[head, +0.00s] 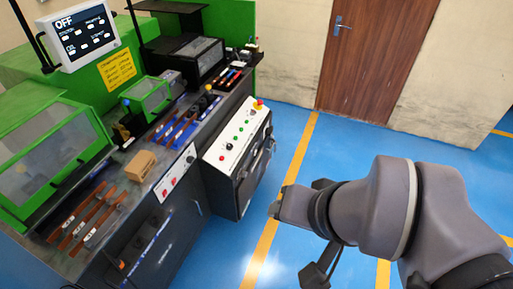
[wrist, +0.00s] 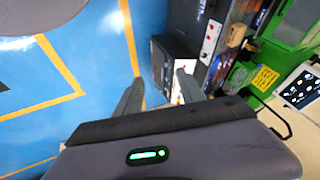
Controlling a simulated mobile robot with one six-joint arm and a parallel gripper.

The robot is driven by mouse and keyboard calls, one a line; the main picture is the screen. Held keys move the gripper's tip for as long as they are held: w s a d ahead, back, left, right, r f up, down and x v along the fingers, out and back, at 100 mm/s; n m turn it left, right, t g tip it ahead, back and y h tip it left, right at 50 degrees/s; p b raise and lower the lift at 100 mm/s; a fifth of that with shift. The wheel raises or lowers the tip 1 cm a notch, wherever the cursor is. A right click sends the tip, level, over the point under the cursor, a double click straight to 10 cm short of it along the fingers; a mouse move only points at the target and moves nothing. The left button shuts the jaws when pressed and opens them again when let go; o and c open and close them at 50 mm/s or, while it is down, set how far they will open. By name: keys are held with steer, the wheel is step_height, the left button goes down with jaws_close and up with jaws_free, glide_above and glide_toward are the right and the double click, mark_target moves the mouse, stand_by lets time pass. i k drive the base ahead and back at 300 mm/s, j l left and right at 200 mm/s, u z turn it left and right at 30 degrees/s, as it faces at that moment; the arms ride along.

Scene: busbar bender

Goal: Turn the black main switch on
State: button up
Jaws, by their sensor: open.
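The white control panel (head: 238,135) slopes on top of a dark cabinet in the middle of the head view. It carries small red and green buttons and a red-and-yellow emergency stop (head: 259,104) at its far end. The screen (head: 78,35) at upper left reads OFF. My gripper (wrist: 160,91) is open and empty in the wrist view, its two fingers apart. The panel's cabinet (wrist: 172,58) shows beyond the fingers. In the head view my arm reaches in from the right, apart from the panel.
A smaller white panel (head: 175,174) with red knobs is on the bench front. Copper-coloured bars (head: 92,217), a cardboard box (head: 139,165) and green machines (head: 50,150) stand on the bench. The blue floor (head: 340,140) right of the panel is clear up to the brown door (head: 375,50).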

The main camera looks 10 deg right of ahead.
mark_target(268, 130)
steer(key=i+l+u, duration=0.25)
steer(key=i+l, duration=1.75)
